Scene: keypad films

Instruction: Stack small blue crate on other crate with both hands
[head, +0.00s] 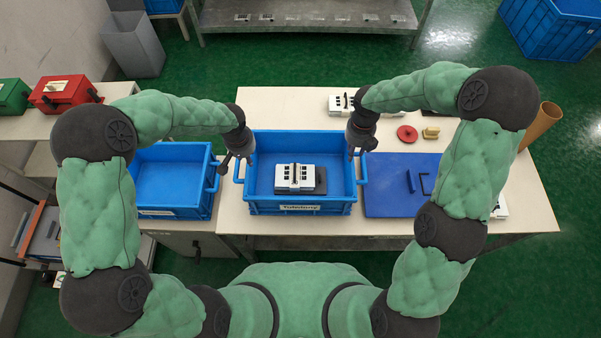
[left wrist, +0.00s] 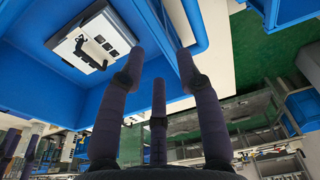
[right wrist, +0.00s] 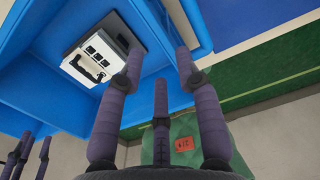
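A blue crate (head: 300,209) with a paper label on its front stands upright on the pale table. It holds a white and dark device (head: 295,178), also seen in the left wrist view (left wrist: 92,42) and right wrist view (right wrist: 100,58). A second blue crate (head: 170,212) stands to its left, seemingly empty, its top left partly hidden by my arm. My left gripper (head: 236,160) is at the middle crate's left handle, and my right gripper (head: 359,148) is at its right handle. Both wrist views show spread fingers at the crate's rim, with no clear closed grip.
A flat blue board (head: 400,190) with dark bits lies right of the middle crate. Beyond it are a red disc (head: 407,133) and a yellow piece (head: 430,132). A brown tube (head: 540,124) stands at the right edge. A red box (head: 66,93) sits at the far left.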

